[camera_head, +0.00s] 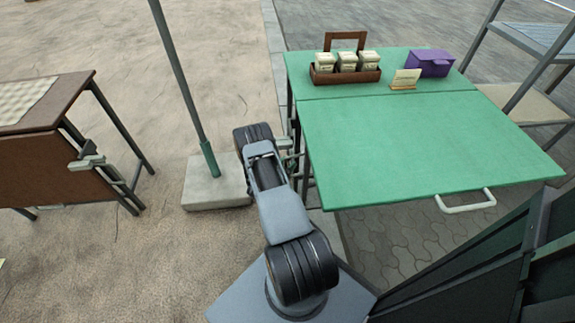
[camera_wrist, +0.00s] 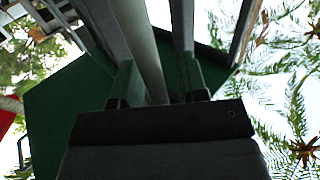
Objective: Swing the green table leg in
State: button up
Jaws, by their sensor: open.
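The green table (camera_head: 420,140) stands at the right in the head view, its front leaf level with the rear part and a pale handle (camera_head: 466,202) on its front edge. Its dark left-side legs (camera_head: 309,178) show partly behind my arm. In the wrist view, looking up, the dark green underside (camera_wrist: 55,115) fills the left and middle. My gripper (camera_wrist: 157,68) is open, with a grey bar (camera_wrist: 147,50), apparently a table leg, passing between or just beyond its fingers. Contact cannot be told. In the head view my arm reaches to the table's left side; the fingertips are mostly hidden.
A brown table (camera_head: 45,160) with a hanging leaf stands at the left. A grey pole (camera_head: 180,75) rises from a concrete base (camera_head: 215,183) close to my arm. A caddy of jars (camera_head: 345,75), a card (camera_head: 405,79) and a purple box (camera_head: 430,63) sit on the green table. A shelf rack (camera_head: 530,100) stands right.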

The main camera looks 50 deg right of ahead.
jog(key=shift+c, duration=0.5)
grip_shut()
